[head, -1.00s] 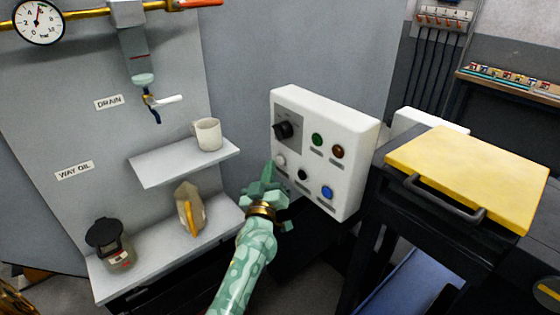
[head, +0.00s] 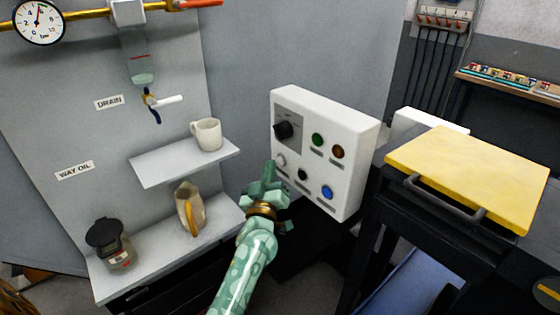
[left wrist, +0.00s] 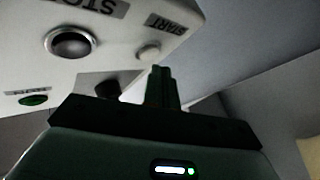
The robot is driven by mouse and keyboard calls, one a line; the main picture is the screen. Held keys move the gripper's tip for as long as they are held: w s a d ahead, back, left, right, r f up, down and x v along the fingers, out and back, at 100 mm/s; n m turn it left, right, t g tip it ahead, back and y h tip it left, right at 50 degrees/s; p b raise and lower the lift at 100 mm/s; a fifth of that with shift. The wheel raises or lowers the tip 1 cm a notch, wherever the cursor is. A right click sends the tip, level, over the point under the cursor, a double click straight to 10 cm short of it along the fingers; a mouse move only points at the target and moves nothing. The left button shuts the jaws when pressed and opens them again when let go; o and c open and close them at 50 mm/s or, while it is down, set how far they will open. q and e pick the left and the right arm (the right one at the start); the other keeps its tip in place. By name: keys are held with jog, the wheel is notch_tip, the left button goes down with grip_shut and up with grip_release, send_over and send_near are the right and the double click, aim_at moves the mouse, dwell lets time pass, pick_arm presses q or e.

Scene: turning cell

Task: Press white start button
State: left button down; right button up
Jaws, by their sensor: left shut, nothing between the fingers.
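The white control panel (head: 357,155) faces me in the head view. Its white start button (head: 281,160) is at the lower left, below the black knob. In the left wrist view the start button (left wrist: 148,50) is pale and round, beside the START label (left wrist: 168,22). My left gripper (head: 269,165) is shut and empty, with its fingertips just left of and slightly below the button in the head view. In the left wrist view its fingertips (left wrist: 161,70) show close to the button with a small gap in the picture; contact cannot be told. My right gripper is not in view.
Close by on the panel are the black knob (head: 284,130), black button (head: 302,175), green button (head: 317,140) and blue button (head: 327,192). A mug (head: 207,134) and a jug (head: 190,208) stand on shelves to the left. A yellow-topped unit (head: 470,170) stands right.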

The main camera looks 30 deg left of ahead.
pick_arm(q)
jog(key=shift+w+d, duration=0.15)
jog(key=shift+w, duration=0.15)
